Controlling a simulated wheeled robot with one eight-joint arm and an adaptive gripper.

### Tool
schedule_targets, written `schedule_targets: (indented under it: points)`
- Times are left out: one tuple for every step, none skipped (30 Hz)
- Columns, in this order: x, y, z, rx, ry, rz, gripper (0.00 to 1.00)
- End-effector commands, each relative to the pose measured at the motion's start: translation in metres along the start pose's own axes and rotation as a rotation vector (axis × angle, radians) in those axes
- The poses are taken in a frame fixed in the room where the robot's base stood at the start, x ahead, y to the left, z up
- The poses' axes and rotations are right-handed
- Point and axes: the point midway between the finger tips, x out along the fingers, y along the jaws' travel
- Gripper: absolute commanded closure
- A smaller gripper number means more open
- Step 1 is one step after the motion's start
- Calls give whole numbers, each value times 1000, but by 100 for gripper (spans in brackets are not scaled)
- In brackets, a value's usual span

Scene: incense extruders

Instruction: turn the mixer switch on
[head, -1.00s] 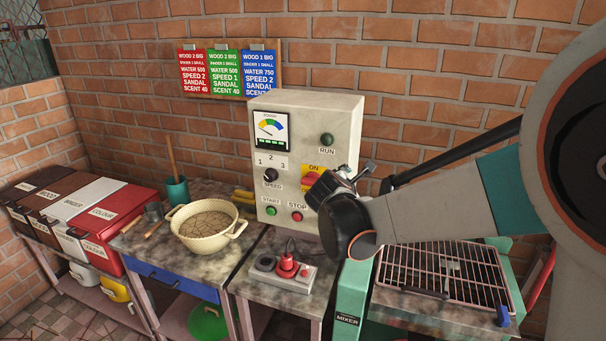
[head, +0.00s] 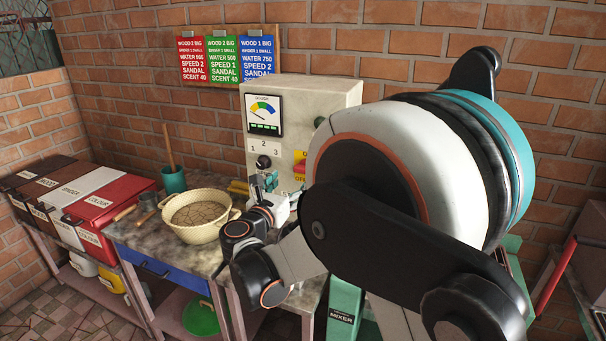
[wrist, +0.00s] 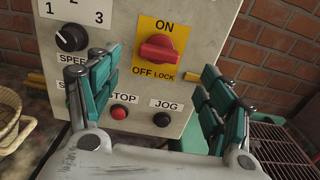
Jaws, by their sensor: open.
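The mixer switch is a red rotary handle (wrist: 157,50) on a yellow plate marked ON at the top and OFF LOCK below. In the wrist view its handle lies roughly level, tilted slightly. In the head view only the left part of the yellow plate and red handle (head: 299,166) shows; my arm hides the rest. My gripper (wrist: 160,100) is open and empty, its two teal-padded fingers spread to the left and right below the switch in the wrist view. In the head view my gripper (head: 277,190) is in front of the lower part of the control box (head: 310,92).
The box also carries a speed knob (wrist: 71,38), a red stop button (wrist: 118,112) and a jog button (wrist: 161,119). A wire rack (wrist: 285,150) lies at the right. A cream basin (head: 196,222) stands on the table left of my gripper.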

Motion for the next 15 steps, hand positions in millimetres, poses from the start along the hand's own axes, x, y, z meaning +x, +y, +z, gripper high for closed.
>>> schedule_targets:
  points:
    - [12,-1,-2,0,0,-3,27]
    - [18,-1,-2,1,0,-3,27]
    - [26,-1,-2,1,0,-3,27]
    - [32,-1,-2,1,1,-3,27]
    - [38,-1,-2,1,1,-3,27]
    - [45,-1,-2,1,1,-2,27]
    - [50,-1,-2,1,1,-3,27]
    - [55,-1,-2,1,1,-3,27]
    - [61,-1,-2,1,1,-2,27]
    - [65,-1,-2,1,1,-1,27]
    - [69,0,-2,1,1,-1,27]
    - [73,0,-2,1,1,-1,27]
    - [76,0,-1,1,1,-1,27]
    - [79,0,-1,1,1,-1,27]
    - [82,0,-1,1,1,-1,27]
